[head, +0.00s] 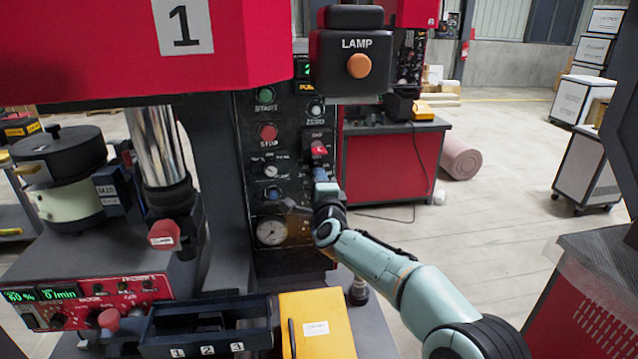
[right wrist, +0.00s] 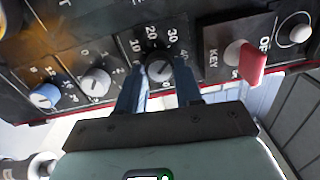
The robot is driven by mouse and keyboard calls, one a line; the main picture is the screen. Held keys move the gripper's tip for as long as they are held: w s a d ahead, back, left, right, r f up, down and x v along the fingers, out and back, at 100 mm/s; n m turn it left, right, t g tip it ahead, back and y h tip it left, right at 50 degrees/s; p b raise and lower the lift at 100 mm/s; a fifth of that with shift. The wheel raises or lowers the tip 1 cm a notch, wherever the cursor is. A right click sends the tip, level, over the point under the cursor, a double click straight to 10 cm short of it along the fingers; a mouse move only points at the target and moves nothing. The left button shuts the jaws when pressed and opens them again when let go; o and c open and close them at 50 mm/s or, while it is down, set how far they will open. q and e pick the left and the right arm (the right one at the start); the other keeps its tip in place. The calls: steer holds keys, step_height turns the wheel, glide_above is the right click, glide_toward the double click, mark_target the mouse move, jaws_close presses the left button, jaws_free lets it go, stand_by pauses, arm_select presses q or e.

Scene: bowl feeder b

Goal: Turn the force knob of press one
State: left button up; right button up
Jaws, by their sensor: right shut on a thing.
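Press one, marked with a "1" plate (head: 183,28), stands at the left with a dark control panel (head: 290,225). In the right wrist view, a dark round knob (right wrist: 159,69) with a pale pointer line sits on a scale marked 10 to 40. No name for it can be read. My right gripper (right wrist: 159,76) is shut on this knob, one finger on each side. In the head view my right gripper (head: 320,178) is at the panel's right side, below the red switch, and covers the knob. My left gripper is not in view.
The red key switch (right wrist: 250,64) is close by, as are a white-grey knob (right wrist: 95,82) and a blue knob (right wrist: 45,96). A gauge (head: 271,232) sits lower on the panel. The lamp box (head: 352,62) hangs above. A yellow box (head: 318,328) stands below.

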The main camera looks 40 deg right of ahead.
steer(key=shift+r+n, duration=0.1)
steer(key=shift+n, duration=0.3)
steer(key=o, duration=1)
steer(key=shift+o, duration=0.2)
arm_select(q)
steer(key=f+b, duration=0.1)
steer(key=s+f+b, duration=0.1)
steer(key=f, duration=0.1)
steer(key=shift+b, duration=0.4)
arm_select(e)
steer(key=v, duration=1.3)
steer(key=shift+s, duration=0.25)
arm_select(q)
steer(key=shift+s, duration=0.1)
